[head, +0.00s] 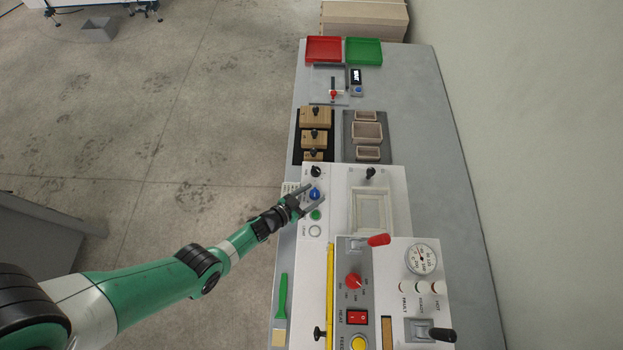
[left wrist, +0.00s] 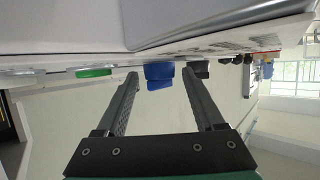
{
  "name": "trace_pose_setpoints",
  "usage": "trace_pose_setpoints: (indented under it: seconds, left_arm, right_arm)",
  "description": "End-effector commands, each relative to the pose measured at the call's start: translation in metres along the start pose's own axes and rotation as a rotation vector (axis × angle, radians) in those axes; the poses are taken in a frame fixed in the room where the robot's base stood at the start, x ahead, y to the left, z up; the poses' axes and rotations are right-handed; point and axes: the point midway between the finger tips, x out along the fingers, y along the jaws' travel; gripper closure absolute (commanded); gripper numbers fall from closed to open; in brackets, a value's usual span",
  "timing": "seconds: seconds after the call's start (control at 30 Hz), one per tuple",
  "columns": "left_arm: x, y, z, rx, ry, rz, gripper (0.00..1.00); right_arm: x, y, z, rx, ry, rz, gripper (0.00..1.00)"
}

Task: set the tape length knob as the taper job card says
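A blue knob (head: 315,194) is on the left side of the white panel (head: 338,219). Its label is too small to read. My left gripper (head: 312,197) is open with its fingertips on either side of the blue knob. In the left wrist view the blue knob (left wrist: 158,75) sits between the two fingertips, with a gap visible on both sides. A pale card (head: 289,188) with unreadable print lies at the panel's left edge, partly by the gripper. My right gripper is not in view.
A black knob (head: 316,171) is just beyond the blue one, and a green button (head: 315,215) and a white button (head: 315,231) are on the near side. A red knob (head: 352,281) and a red-handled lever (head: 378,240) stand nearer. The floor at left is open.

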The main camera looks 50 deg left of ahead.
Motion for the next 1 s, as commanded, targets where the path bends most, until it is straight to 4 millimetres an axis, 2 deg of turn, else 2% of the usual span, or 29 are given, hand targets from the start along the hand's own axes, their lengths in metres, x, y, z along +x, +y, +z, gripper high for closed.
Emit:
trace_pose_setpoints:
  seconds: [0.03, 0.37, 0.73, 1.0]
  left_arm:
    - [-0.0001, -0.0001, 0.0000, 0.000, 0.000, 0.000, 0.41]
    - [-0.0002, -0.0001, 0.0002, 0.000, 0.000, 0.000, 1.00]
    - [0.0012, -0.0030, -0.0010, 0.018, 0.003, 0.027, 1.00]
    - [0.0027, -0.0063, 0.0005, 0.074, 0.003, 0.165, 1.00]
  right_arm:
    - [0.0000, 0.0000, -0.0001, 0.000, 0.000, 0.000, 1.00]
    - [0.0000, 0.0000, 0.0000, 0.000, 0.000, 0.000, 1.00]
    - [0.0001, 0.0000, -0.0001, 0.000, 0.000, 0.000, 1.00]
    - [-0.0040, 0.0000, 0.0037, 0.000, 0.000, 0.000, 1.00]
